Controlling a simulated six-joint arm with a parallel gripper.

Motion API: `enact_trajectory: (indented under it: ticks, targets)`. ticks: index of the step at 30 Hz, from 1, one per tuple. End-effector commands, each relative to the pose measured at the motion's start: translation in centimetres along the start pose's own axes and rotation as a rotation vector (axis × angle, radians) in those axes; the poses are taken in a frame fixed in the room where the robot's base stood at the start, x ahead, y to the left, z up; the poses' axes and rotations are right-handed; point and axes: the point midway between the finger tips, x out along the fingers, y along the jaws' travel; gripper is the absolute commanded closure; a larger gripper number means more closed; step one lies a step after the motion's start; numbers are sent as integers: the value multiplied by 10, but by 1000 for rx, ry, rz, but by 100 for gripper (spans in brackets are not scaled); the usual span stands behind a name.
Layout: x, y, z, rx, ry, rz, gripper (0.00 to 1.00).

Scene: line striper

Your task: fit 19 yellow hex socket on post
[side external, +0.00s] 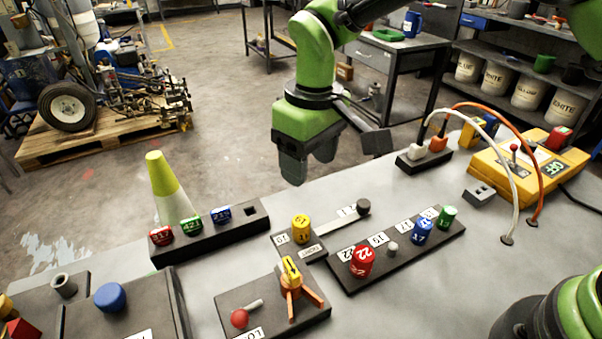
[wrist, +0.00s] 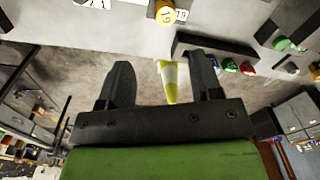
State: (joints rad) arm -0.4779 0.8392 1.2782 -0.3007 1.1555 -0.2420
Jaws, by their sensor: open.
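The yellow socket marked 19 (side external: 301,228) stands upright on a small dark block with a TIGHT label, left of the socket rack. It also shows at the top edge of the wrist view (wrist: 165,12). The dark socket rack (side external: 345,287) holds a red 22 socket (side external: 362,262), a blue 17 socket (side external: 422,231) and a green socket (side external: 447,216). A bare pale post (side external: 392,248) stands between the red and blue sockets, by the 19 label (side external: 378,239). My gripper (side external: 308,165) is open and empty, above and behind the yellow socket; it also shows in the wrist view (wrist: 163,68).
A dark holder with red, green and blue numbered pieces (side external: 192,221) lies at left, before a yellow-white cone (side external: 168,190). A lever box (side external: 262,312) with orange pieces stands in front. A yellow tester (side external: 530,165) with cables stands at right.

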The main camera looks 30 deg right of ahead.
Motion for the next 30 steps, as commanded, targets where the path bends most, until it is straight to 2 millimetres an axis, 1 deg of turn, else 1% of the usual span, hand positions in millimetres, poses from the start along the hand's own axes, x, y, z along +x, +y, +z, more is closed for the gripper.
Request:
enact_trajectory:
  ticks: [1,3,11,24,30]
  targets:
    - [12,-5,-2,-21,-17,6,41]
    - [22,-8,-4,-39,-31,11,41]
    - [40,-11,-4,-51,-42,15,41]
    - [94,-10,-1,-50,-42,14,41]
    - [115,-9,-1,-48,-40,14,41]
